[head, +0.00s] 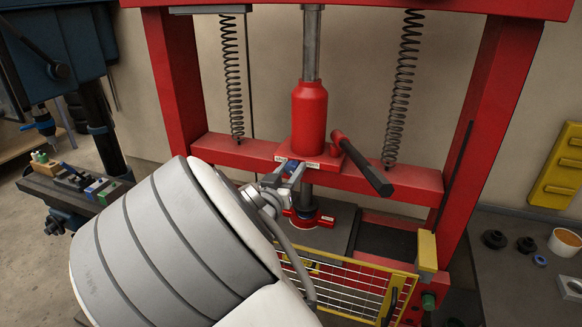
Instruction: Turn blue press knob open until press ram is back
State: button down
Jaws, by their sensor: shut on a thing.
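The red press (182,75) stands in the middle of the head view. Its red jack body (309,118) sits on the sliding crossbar, with a grey rod (311,45) above it. The grey press ram (307,197) extends below the crossbar to a red and blue part (303,216) over the bed plate. My gripper (290,172) reaches up to the front of the jack base. It is shut on the blue press knob (291,165), of which only a bit of blue shows between the fingers. The knob's turn angle cannot be told.
A black-ended pump lever (362,165) juts out right of the jack. Two springs (232,80) hang beside it. A yellow mesh guard (345,287) stands low in front. A blue machine (60,50) is at left; a bench (515,275) with small parts is at right.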

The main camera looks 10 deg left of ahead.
dwell(0.3)
jog(key=shift+c, duration=2.3)
grip_release()
jog(key=shift+s, duration=0.1)
jog(key=s+a, duration=0.2)
jog(key=s, duration=1.5)
jog(key=shift+a, duration=0.4)
